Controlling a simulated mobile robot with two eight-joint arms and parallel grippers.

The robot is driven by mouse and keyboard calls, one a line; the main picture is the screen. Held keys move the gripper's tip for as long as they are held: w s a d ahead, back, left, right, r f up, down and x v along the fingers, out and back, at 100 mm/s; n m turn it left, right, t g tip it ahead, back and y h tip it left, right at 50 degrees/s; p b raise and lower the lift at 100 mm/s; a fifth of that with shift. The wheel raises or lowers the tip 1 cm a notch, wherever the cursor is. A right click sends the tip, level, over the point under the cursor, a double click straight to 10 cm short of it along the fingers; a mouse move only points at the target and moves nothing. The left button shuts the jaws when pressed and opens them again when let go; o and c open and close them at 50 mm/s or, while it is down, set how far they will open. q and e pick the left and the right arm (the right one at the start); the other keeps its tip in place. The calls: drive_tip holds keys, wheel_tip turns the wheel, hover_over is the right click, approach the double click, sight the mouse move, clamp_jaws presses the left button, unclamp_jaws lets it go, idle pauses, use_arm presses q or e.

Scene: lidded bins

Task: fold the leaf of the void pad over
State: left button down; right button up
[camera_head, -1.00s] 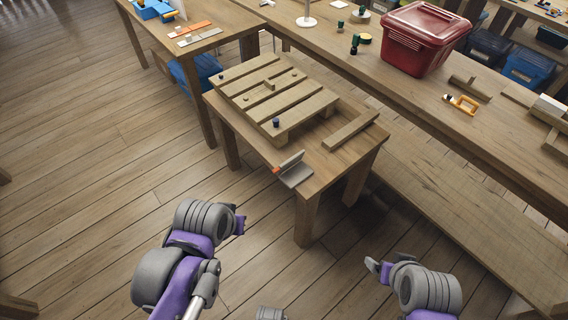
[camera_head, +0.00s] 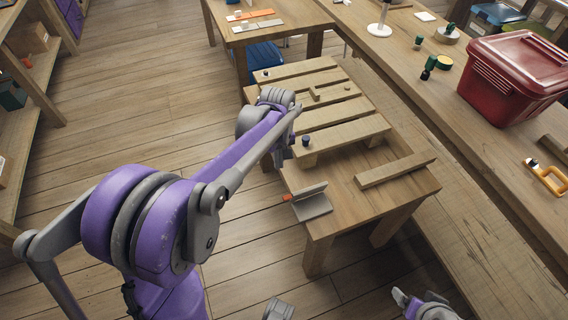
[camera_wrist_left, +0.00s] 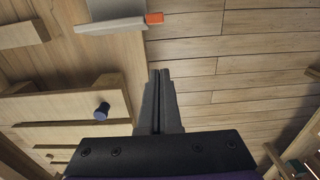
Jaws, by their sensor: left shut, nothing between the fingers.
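The void pad (camera_head: 314,206) is a small grey plate at the near left corner of the low wooden table. Its leaf (camera_head: 308,190) stands raised along one side, with an orange tab (camera_head: 287,198) at its end. In the left wrist view the pad (camera_wrist_left: 110,24) and orange tab (camera_wrist_left: 154,18) show at the top. My left gripper (camera_wrist_left: 158,74) is shut and empty, apart from the pad. In the head view its fingers are mostly hidden behind its wrist, left of the table. My right gripper (camera_head: 400,297) is low at the bottom edge, far from the pad; its opening is unclear.
Wooden slats with pegs, including a dark blue knob (camera_head: 306,140), cover the back of the low table. A loose wooden bar (camera_head: 395,170) lies right of the pad. A long bench with a red lidded bin (camera_head: 512,80) stands at right.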

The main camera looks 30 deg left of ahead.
use_arm(q)
drive_tip(key=s+d+f, duration=0.2)
drive_tip(key=d+f, duration=0.1)
drive_tip(key=f, duration=0.5)
drive_tip(key=shift+s+f+b, duration=0.2)
drive_tip(key=shift+f+b, duration=0.05)
drive_tip(key=shift+b, duration=0.15)
drive_tip(key=shift+d, duration=0.15)
drive_tip(key=shift+s+d+t+y, duration=0.15)
drive_tip(key=shift+s+t+y, duration=0.05)
drive_tip(key=shift+t+y, duration=0.1)
